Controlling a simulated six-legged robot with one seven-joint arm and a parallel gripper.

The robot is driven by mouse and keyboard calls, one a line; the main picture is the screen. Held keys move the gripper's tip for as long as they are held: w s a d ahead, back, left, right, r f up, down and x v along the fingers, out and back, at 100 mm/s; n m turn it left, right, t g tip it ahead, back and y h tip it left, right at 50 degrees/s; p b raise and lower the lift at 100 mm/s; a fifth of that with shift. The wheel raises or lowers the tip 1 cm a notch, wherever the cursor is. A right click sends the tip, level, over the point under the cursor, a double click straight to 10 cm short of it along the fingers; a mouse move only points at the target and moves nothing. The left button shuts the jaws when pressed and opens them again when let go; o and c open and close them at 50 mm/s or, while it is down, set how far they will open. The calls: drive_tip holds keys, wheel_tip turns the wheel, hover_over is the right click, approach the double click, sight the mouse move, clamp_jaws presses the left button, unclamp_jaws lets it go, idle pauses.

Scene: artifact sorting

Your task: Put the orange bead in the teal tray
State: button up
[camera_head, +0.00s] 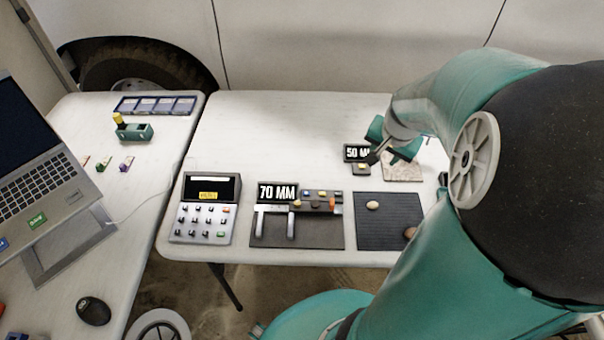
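A small orange piece (332,202), possibly the bead, sits at the right end of the dark measuring board beside the 70 MM display. It is too small to make out its shape. A small teal box (136,132) with a yellow-topped piece on it stands at the back of the left table; it is the only teal container I can make out. My gripper (377,152) is over the back right of the middle table, beside the 50 MM display, to the right of and behind the orange piece. Its fingertips are too small and partly hidden to show whether they are open.
The 70 MM display (278,192), 50 MM display (357,153) and a keypad device (205,208) stand on the middle table. A dark ribbed mat (385,222) bears tan pieces. A laptop (45,150) is at left. The middle table's back left is clear.

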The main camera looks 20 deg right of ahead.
drive_tip(key=s+a+r+n, duration=0.2)
drive_tip(key=a+r+n, duration=0.1)
drive_tip(key=a, duration=0.5)
drive_tip(key=s+a+r+n+t+y, duration=0.1)
drive_tip(key=a+r+n, duration=0.3)
drive_tip(key=a, duration=0.5)
drive_tip(key=s+a+r+n+t, duration=0.1)
drive_tip(key=s+a+r+n, duration=0.3)
drive_tip(key=a, duration=0.4)
drive_tip(key=shift+a+r+y, duration=0.15)
drive_tip(key=shift+r+y, duration=0.25)
drive_tip(key=shift+r, duration=0.2)
